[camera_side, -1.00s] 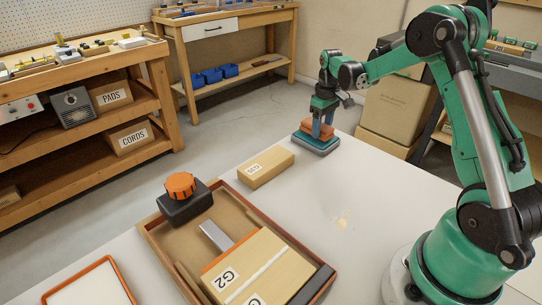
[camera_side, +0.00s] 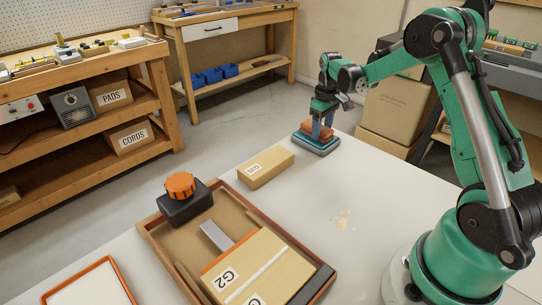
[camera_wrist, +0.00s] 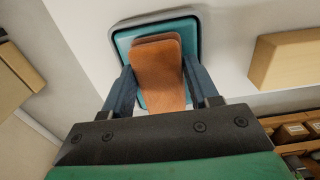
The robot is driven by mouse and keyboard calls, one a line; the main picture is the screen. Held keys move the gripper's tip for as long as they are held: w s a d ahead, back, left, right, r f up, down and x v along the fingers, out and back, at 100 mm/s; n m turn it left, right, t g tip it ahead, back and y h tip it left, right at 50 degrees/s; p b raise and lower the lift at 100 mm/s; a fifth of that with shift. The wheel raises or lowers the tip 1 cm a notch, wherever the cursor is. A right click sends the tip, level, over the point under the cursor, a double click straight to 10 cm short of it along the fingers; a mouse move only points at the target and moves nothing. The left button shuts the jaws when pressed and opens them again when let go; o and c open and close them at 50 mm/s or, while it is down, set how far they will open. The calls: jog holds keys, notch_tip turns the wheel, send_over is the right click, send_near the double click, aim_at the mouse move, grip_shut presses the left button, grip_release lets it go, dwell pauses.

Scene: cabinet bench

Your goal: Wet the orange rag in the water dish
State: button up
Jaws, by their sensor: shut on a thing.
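The orange rag (camera_side: 318,130) is a folded pad between the fingers of my gripper (camera_side: 323,123). In the wrist view the rag (camera_wrist: 158,70) sits between the two blue fingers of my gripper (camera_wrist: 158,92), which is shut on it. The water dish (camera_side: 317,146) is a shallow teal dish with a grey rim at the table's far corner. In the wrist view the dish (camera_wrist: 190,45) lies beneath and around the rag. The rag is at or just over the dish; I cannot tell if it touches the water.
A labelled wooden block (camera_side: 266,168) lies left of the dish. A brown tray (camera_side: 160,240) holds a G2 box (camera_side: 245,275). A black container with an orange knob (camera_side: 183,200) is at its corner.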

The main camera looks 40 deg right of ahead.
dwell(0.4)
jog(key=shift+r, duration=3.5)
